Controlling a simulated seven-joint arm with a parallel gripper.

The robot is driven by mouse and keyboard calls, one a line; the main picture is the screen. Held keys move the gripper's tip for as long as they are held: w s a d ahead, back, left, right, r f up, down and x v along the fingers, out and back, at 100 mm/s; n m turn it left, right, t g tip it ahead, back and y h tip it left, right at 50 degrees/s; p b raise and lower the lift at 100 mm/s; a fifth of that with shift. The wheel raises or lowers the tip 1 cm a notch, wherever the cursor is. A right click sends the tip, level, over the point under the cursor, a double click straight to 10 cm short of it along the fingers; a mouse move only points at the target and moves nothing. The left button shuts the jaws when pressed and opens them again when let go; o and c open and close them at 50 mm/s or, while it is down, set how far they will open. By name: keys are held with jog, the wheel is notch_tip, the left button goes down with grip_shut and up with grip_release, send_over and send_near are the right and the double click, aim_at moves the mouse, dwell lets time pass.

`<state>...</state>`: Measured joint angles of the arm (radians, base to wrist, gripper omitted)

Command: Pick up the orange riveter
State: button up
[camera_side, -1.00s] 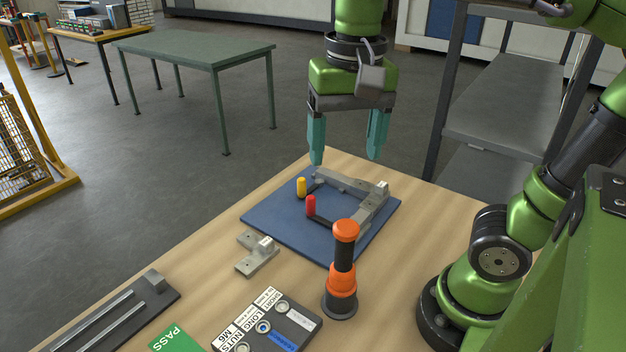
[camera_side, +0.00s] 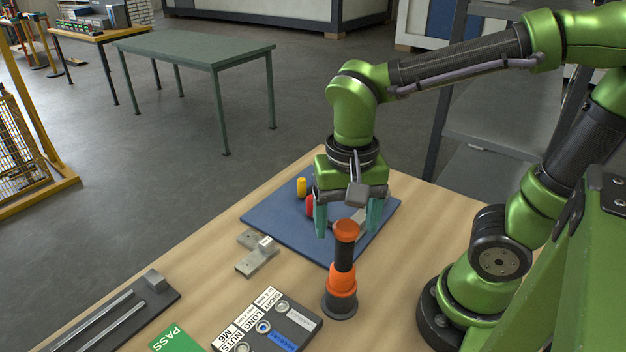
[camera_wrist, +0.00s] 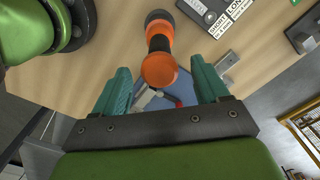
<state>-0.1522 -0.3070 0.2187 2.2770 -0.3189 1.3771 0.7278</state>
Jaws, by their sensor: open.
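The orange riveter (camera_side: 343,277) stands upright on the wooden table, with an orange top, a black middle and an orange and dark base. In the wrist view the riveter (camera_wrist: 159,68) shows ahead of the jaws, near the middle between them. My gripper (camera_side: 347,232) is open and empty, with teal fingers pointing down. In the side view it is over the blue mat, just behind and above the riveter's top. In the wrist view the two fingers of my gripper (camera_wrist: 162,88) are spread wide. No contact with the riveter shows.
The blue mat (camera_side: 262,217) carries a grey frame, mostly hidden by my gripper, and yellow (camera_side: 301,187) and red (camera_side: 310,206) handles. A grey bracket (camera_side: 258,257) lies left of the riveter. A labelled parts tray (camera_side: 267,322) sits in front of it.

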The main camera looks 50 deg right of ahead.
notch_tip(320, 180, down, 4)
jog(key=shift+r, duration=0.15)
jog(key=shift+r, duration=0.1)
jog(key=c, duration=1.1)
notch_tip(320, 180, up, 10)
jog(key=shift+c, duration=0.2)
